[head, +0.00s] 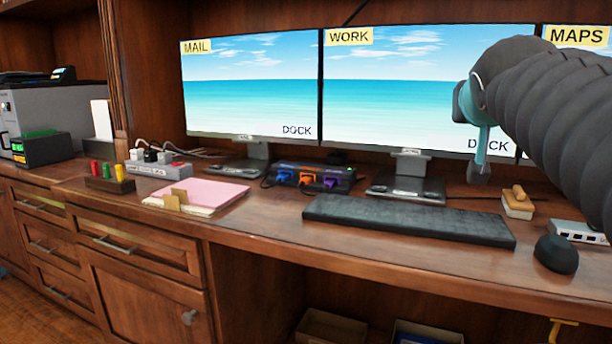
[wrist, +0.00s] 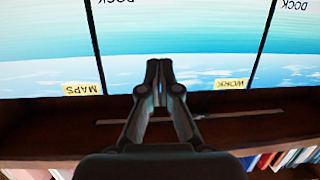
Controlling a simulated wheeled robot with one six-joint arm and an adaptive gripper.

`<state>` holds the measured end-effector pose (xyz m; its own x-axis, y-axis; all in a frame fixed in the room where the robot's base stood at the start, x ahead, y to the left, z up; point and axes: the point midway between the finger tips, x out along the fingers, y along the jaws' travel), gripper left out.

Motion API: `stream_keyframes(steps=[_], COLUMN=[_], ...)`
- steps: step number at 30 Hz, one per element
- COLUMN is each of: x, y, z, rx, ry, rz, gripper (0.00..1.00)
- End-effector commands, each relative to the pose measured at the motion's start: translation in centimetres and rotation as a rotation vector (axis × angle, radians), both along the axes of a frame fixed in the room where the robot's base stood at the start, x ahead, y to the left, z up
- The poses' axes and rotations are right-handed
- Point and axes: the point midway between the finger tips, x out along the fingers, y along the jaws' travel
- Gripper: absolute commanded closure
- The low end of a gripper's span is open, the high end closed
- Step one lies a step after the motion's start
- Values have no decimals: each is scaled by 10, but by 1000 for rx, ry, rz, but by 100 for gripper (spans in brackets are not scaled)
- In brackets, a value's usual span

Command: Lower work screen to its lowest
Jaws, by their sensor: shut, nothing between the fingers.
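The work screen (head: 420,100) is the middle monitor in the head view, with a yellow WORK label at its upper left and DOCK at its lower right. Its bottom edge is level with the mail screen's and stands clear above the desk on a stand (head: 408,185). My gripper (head: 479,172) hangs in front of its lower right part in the head view. In the wrist view, which is upside down, the work screen (wrist: 190,45) lies behind my gripper (wrist: 157,68). The fingers are shut and empty; I cannot tell whether they touch the screen.
The mail screen (head: 250,85) stands left and the maps screen (head: 580,65) right, both close beside it. Below are a black dock (head: 312,176), a keyboard (head: 405,220), a mouse (head: 556,253) and a wooden-handled brush (head: 517,205). The desk's front edge is clear.

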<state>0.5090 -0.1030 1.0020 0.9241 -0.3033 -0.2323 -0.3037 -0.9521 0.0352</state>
Motion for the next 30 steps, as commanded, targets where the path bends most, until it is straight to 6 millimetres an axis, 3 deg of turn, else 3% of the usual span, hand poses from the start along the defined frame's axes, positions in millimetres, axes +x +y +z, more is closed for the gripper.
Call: stream_keyframes(steps=[9,15,21,30], x=[-94,-163,-206,-214], y=[57,86,101,103], z=[-174,-265,-314,-324], rx=[92,134,160,164], ry=[448,681,810,834], rz=[127,214,266,276], gripper=[100,100,100,100])
